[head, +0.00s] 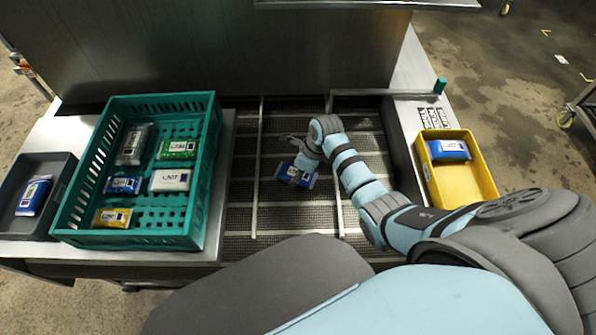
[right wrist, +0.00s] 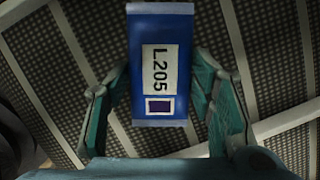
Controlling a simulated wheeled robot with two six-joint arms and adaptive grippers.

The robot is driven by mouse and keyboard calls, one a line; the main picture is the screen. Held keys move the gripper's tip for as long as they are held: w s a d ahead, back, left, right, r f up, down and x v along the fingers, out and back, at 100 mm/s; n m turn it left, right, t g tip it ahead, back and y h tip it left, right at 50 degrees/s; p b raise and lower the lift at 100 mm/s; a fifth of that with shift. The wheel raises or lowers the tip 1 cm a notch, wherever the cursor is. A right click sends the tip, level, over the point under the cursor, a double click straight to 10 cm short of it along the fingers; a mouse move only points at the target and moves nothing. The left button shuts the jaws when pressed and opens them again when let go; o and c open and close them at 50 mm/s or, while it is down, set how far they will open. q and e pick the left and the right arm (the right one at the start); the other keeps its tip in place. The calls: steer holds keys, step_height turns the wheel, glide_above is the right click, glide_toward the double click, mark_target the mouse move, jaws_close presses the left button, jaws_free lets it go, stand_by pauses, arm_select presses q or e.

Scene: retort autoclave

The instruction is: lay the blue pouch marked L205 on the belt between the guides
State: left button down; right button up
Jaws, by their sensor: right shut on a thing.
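The blue pouch marked L205 (right wrist: 160,30) is held between the two fingers of my right gripper (right wrist: 160,95), which is shut on it. Its label reads clearly in the right wrist view. In the head view the pouch (head: 304,180) and my right gripper (head: 297,168) are over the mesh belt (head: 275,215), between the two light guide rails (head: 257,170). I cannot tell whether the pouch touches the belt or hangs above it. The belt also shows behind the pouch in the right wrist view (right wrist: 265,50). My left gripper is not in view.
A green crate (head: 212,165) with several pouches stands left of the belt. A dark tray (head: 62,165) with a blue pouch sits at far left. A yellow bin (head: 480,183) with a blue pouch is at right. A steel panel (head: 220,50) rises behind the belt.

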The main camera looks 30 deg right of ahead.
steer(key=shift+w+f, duration=0.1)
steer(key=shift+f, duration=0.05)
steer(key=shift+f, duration=0.4)
steer(key=o, duration=1.4)
steer(key=v, duration=1.2)
